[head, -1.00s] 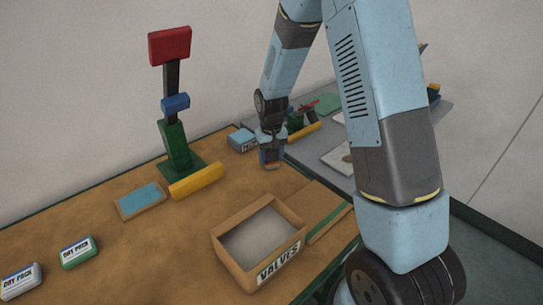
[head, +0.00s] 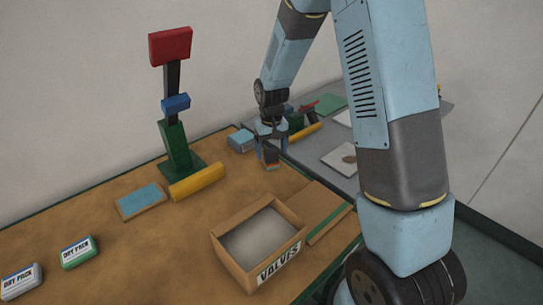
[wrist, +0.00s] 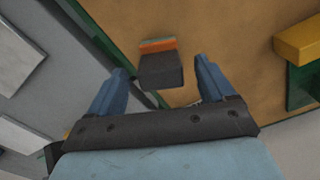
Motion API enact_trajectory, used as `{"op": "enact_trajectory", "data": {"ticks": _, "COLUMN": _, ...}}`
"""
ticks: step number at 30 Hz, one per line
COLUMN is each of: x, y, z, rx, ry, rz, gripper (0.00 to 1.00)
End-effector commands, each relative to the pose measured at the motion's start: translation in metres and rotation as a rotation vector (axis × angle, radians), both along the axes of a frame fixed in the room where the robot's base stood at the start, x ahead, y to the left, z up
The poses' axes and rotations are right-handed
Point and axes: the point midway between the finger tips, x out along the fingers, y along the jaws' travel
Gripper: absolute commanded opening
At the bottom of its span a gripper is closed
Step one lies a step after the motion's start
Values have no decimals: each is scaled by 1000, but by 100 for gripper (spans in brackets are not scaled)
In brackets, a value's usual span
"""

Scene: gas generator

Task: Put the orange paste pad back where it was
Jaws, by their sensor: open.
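The orange paste pad (head: 271,156) appears as a small dark block with an orange band and a thin green layer at one end. It is on the brown bench top near its green far-right edge. In the wrist view the pad (wrist: 160,68) lies between the two blue fingers, with a visible gap on each side. My gripper (head: 270,150) is open around it, and in the wrist view my gripper (wrist: 161,72) shows both fingers spread. How far the fingertips are above the bench is hard to tell.
A blue-grey box (head: 241,140) stands just left of my gripper. An open carton marked VALVES (head: 282,267) is in front, with bare bench between. A grey table (head: 331,150) adjoins behind.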

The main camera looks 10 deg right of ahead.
Motion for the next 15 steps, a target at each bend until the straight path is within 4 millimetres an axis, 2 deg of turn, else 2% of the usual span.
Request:
{"op": "enact_trajectory", "data": {"ticks": 3, "x": 1, "y": 0, "z": 26, "rx": 1, "ry": -5, "rz": 0, "gripper": 82}}
{"op": "enact_trajectory", "data": {"ticks": 9, "x": 0, "y": 0, "z": 61, "rx": 1, "ry": -3, "rz": 0, "gripper": 82}}
{"op": "enact_trajectory", "data": {"ticks": 15, "x": 0, "y": 0, "z": 83, "rx": 0, "ry": -1, "rz": 0, "gripper": 82}}
